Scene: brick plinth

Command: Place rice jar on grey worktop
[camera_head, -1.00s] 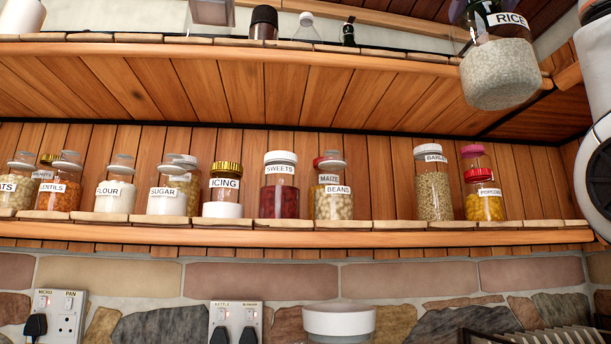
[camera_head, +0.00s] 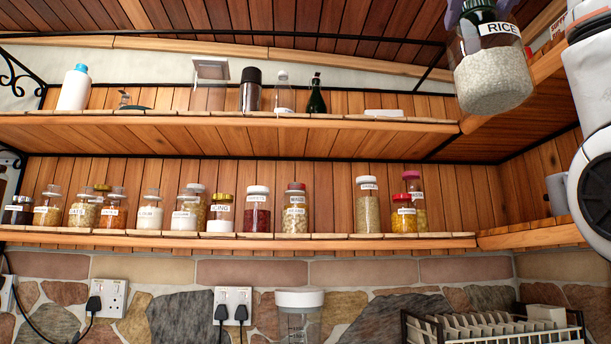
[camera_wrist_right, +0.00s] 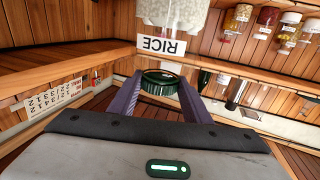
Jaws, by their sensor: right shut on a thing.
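The rice jar (camera_head: 492,80) is a clear jar of white grains with a RICE label and a dark green lid. It hangs upright at the top right of the head view, in front of the upper shelf. My right gripper (camera_head: 478,6) is shut on its lid from above, its purple fingertips partly cut off by the top edge. In the right wrist view the fingers (camera_wrist_right: 160,84) stand on both sides of the green lid, and the jar (camera_wrist_right: 172,16) shows upside down. My left gripper and the grey worktop are out of view.
The lower wooden shelf (camera_head: 270,243) holds a row of labelled jars. The upper shelf (camera_head: 230,118) carries several bottles. Wall sockets (camera_head: 233,302), a white-lidded container (camera_head: 299,312) and a dish rack (camera_head: 480,328) are below. The right end of the lower shelf looks mostly clear.

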